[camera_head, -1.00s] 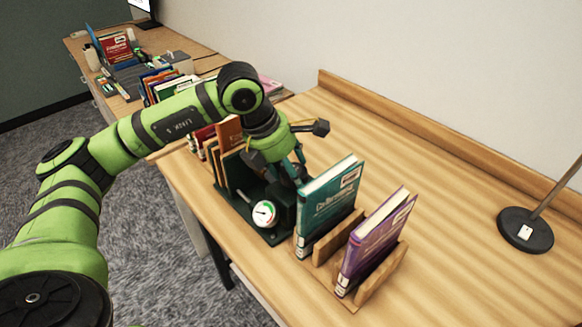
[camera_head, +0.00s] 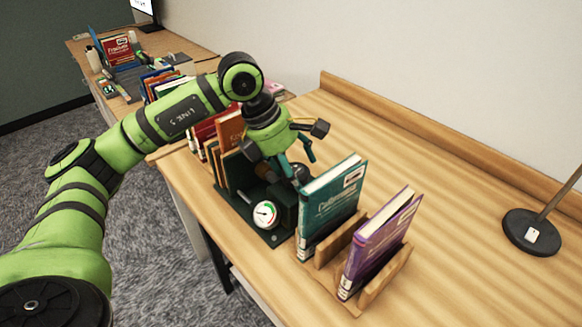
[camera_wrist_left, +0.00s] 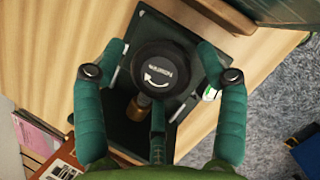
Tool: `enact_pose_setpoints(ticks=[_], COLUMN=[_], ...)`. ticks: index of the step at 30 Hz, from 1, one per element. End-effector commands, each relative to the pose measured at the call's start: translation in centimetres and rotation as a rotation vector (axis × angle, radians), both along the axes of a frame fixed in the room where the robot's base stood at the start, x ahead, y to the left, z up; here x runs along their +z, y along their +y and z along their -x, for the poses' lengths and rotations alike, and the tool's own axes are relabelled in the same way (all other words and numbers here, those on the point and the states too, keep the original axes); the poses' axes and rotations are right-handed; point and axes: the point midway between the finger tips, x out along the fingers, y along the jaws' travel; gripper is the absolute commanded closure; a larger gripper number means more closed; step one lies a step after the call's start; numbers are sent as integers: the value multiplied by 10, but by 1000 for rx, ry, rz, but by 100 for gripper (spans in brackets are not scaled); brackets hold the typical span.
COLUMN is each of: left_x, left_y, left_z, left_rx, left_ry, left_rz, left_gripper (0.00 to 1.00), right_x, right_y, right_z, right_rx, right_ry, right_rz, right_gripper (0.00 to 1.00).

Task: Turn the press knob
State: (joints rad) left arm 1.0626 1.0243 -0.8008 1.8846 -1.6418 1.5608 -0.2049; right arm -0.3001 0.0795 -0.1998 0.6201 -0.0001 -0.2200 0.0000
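The press (camera_head: 284,205) is a dark green stand on the wooden desk, with a round white gauge (camera_head: 265,214) at its front. Its black round knob (camera_wrist_left: 164,72) has a white curved arrow and lettering on top. My left gripper (camera_head: 297,167) is above the press, pointing down. In the left wrist view, my left gripper (camera_wrist_left: 161,50) is open, with teal fingers spread on either side of the knob and another finger below it. Gaps show between the side fingers and the knob. In the head view the knob is partly hidden by the gripper. My right gripper is not in view.
A teal book (camera_head: 328,208) and a purple book (camera_head: 378,244) stand in a wooden rack close to the press's right. More books (camera_head: 215,137) stand at its left. A lamp base (camera_head: 531,232) stands far right. Bare desk lies behind the press.

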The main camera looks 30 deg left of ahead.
Motion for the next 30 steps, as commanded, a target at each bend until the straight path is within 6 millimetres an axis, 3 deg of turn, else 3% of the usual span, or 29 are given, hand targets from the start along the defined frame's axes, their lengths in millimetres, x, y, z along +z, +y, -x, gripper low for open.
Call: enact_pose_setpoints(ticks=[9, 13, 24, 30], left_x=[0, 8, 77, 103], left_y=[2, 5, 27, 35], left_z=[0, 2, 18, 25], left_rx=[4, 5, 3, 2], left_ry=[3, 0, -3, -1], left_rz=[-5, -6, -5, -4], left_gripper=[21, 21, 21, 21], right_x=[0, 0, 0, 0], right_y=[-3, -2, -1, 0], right_z=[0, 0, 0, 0], right_rx=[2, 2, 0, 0], right_ry=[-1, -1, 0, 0], right_rz=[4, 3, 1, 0], right_gripper=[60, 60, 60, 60])
